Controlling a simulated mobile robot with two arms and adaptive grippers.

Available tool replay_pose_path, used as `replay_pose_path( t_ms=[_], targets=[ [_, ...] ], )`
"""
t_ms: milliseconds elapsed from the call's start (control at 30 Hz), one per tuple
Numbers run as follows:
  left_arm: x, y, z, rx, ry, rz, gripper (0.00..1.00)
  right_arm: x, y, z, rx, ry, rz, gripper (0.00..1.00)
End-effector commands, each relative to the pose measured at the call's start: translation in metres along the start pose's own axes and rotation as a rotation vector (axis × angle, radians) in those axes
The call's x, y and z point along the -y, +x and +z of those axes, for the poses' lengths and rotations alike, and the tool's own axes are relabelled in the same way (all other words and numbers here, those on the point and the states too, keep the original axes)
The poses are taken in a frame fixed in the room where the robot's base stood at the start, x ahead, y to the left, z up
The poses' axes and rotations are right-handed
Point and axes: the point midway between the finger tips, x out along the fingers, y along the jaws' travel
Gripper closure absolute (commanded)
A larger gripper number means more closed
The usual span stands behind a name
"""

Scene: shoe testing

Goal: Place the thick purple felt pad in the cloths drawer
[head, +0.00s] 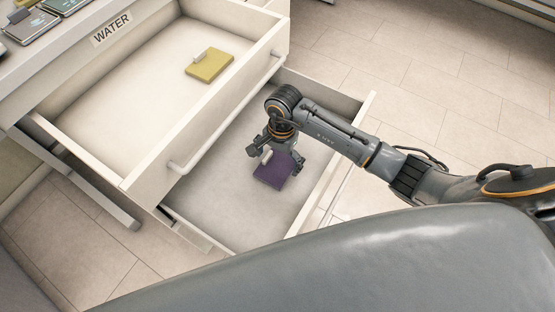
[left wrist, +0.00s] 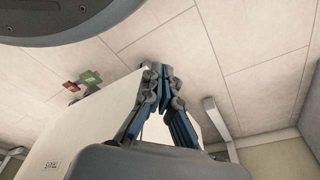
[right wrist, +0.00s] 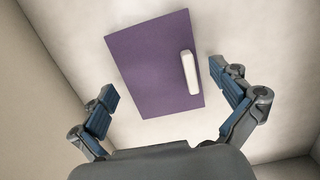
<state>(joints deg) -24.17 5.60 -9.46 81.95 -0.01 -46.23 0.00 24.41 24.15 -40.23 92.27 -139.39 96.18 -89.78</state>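The purple felt pad (head: 273,170) lies flat on the floor of the lower open drawer (head: 225,200), with a white tab on its top. In the right wrist view the pad (right wrist: 150,65) lies beyond my fingertips, with its tab toward the right. My right gripper (head: 276,157) is over the pad in the lower drawer. Its fingers are spread wide, with nothing between them, and look apart from the pad. My left gripper (left wrist: 162,72) shows only in the left wrist view, with its fingertips together and nothing visible between them.
The upper open drawer (head: 110,125) overhangs part of the lower one and holds a yellow pad (head: 209,65) with a tab. A WATER label (head: 112,27) is on the cabinet front. The upper drawer's handle bar (head: 225,115) runs close beside my right gripper. Tiled floor lies around.

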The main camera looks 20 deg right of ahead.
Motion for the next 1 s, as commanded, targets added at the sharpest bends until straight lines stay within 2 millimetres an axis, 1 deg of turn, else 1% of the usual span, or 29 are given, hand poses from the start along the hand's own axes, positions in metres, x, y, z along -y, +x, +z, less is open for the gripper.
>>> replay_pose_path(
  t_ms=[267, 300, 367, 700, 833, 1000],
  targets=[
    [0.001, 0.001, 0.005, 0.007, 0.0, -0.001, 1.0, 0.0, -0.003, 0.0, 0.0, 0.0, 0.0, 0.0],
    [0.0, 0.004, 0.008, 0.01, 0.0, 0.0, 1.0, 0.0, -0.004, 0.001, 0.0, 0.0, -0.001, 0.0],
    [0.0, 0.008, 0.012, 0.017, 0.001, 0.0, 1.0, 0.001, -0.016, -0.001, -0.005, -0.001, -0.005, 0.0],
    [-0.002, 0.022, 0.032, 0.028, 0.004, 0.003, 1.0, 0.001, -0.089, -0.001, -0.005, -0.001, -0.004, 0.0],
    [-0.002, 0.024, 0.036, 0.029, 0.005, 0.003, 1.0, 0.001, -0.109, -0.001, -0.003, 0.0, -0.002, 0.0],
    [-0.002, 0.026, 0.039, 0.031, 0.006, 0.003, 1.0, 0.0, -0.121, 0.0, -0.001, 0.0, 0.001, 0.0]
  ],
)
